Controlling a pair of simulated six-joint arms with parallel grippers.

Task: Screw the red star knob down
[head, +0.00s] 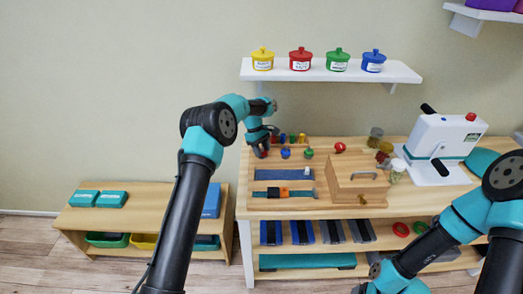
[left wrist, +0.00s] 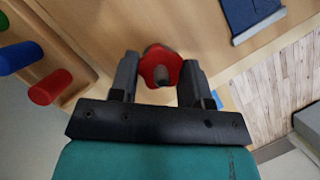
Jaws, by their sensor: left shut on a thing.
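The red star knob (left wrist: 160,67) shows in the left wrist view, with lobes around a grey centre. My left gripper (left wrist: 160,62) is shut on it, one finger on each side. In the head view my left gripper (head: 262,152) is low over the left back part of the wooden table (head: 243,200).
A blue knob (head: 285,153) and a green knob (head: 308,154) stand close right of my left gripper. Coloured pegs (head: 293,138) are just behind; a red peg (left wrist: 50,86) shows nearby in the wrist view. A wooden box (head: 357,182) and white machine (head: 440,145) stand further right.

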